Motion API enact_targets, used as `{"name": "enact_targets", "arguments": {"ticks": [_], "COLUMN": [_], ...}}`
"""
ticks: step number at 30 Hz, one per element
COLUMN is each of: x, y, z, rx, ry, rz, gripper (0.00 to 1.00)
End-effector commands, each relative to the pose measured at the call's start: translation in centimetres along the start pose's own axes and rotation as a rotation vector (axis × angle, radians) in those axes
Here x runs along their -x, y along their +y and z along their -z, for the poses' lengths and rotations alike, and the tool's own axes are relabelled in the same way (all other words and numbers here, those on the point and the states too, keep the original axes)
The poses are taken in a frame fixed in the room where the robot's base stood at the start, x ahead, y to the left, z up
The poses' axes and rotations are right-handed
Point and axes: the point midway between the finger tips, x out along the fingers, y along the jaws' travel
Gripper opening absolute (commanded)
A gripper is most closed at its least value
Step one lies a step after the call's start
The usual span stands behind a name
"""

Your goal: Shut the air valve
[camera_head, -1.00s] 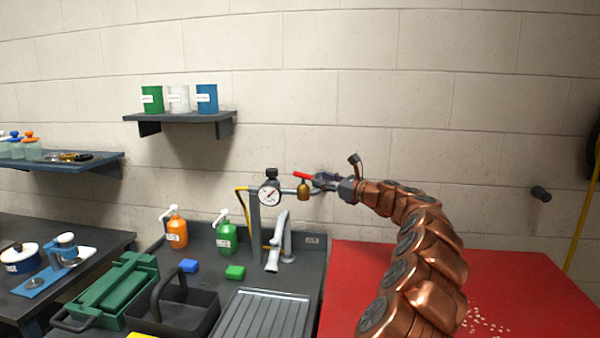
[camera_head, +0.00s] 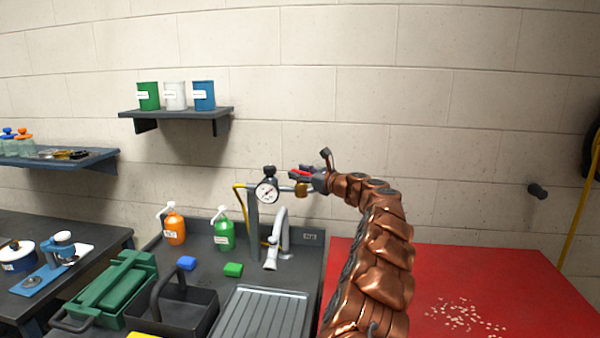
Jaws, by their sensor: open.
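The air valve is a small brass body (camera_head: 302,189) with a red lever (camera_head: 301,174), on a pipe to the right of a round white-faced gauge (camera_head: 268,191). My gripper (camera_head: 299,173) is at the valve, its dark jaws open around or just beside the red lever. The jaws cover part of the lever, so I cannot tell whether they touch it. The lever lies roughly in line with the pipe, pointing left and a little up. My copper-coloured arm reaches in from the lower right.
A grey post holds the gauge, with a yellow hose (camera_head: 238,198) beside it. Orange (camera_head: 174,226) and green (camera_head: 224,233) pump bottles and a grey tap (camera_head: 277,240) stand below. The red table (camera_head: 500,290) bears scattered pale bits. A wall shelf (camera_head: 178,113) holds three cans.

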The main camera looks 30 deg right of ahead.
Motion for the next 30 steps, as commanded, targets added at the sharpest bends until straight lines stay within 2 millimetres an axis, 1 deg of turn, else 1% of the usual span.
{"name": "enact_targets", "arguments": {"ticks": [9,21,22,30], "x": [-0.12,-0.10,-0.10,-0.11], "y": [0.00,0.00,0.00,0.01], "z": [0.03,0.05,0.04,0.07], "rx": [0.000,0.000,0.000,0.000], "ry": [0.000,0.001,0.000,0.001], "rz": [0.000,0.000,0.000,0.001], "gripper": [0.43,0.02,0.00,0.00]}}
